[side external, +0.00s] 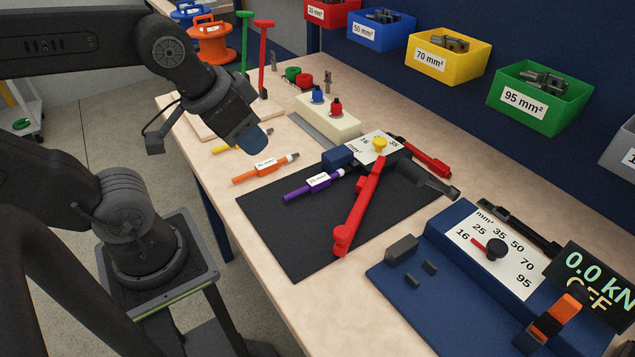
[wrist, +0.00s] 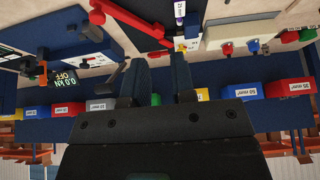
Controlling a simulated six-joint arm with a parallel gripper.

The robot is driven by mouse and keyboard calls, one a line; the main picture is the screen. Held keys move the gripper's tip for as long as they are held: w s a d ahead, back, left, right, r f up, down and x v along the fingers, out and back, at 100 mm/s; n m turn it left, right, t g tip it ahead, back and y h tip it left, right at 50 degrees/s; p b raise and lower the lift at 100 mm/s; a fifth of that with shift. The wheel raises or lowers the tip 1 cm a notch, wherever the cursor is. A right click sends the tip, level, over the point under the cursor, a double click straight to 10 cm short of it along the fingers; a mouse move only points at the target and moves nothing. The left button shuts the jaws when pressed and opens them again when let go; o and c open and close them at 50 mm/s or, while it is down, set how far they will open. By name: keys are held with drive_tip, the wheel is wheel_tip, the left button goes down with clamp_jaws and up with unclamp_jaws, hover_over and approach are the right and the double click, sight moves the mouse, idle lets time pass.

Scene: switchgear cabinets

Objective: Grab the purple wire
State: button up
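The purple wire (side external: 296,194) is a short straight piece with a white label and a pale tip.
An orange wire (side external: 256,173) and a yellow wire (side external: 224,149) lie nearby. A red-handled crimping tool (side external: 361,203) lies on the mat, right of the purple wire. A blue press (side external: 455,270) stands at front right. Labelled bins (side external: 448,55) line the back. A spool (side external: 211,44) stands at back left.

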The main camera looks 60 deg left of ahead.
drive_tip(key=o, duration=0.6)
drive_tip(key=g, duration=0.6)
hover_over(318, 179)
wheel_tip(318, 179, down, 14)
drive_tip(key=shift+s+a+r, duration=0.1)
drive_tip(key=shift+r, duration=0.1)
drive_tip(key=shift+f, duration=2.65)
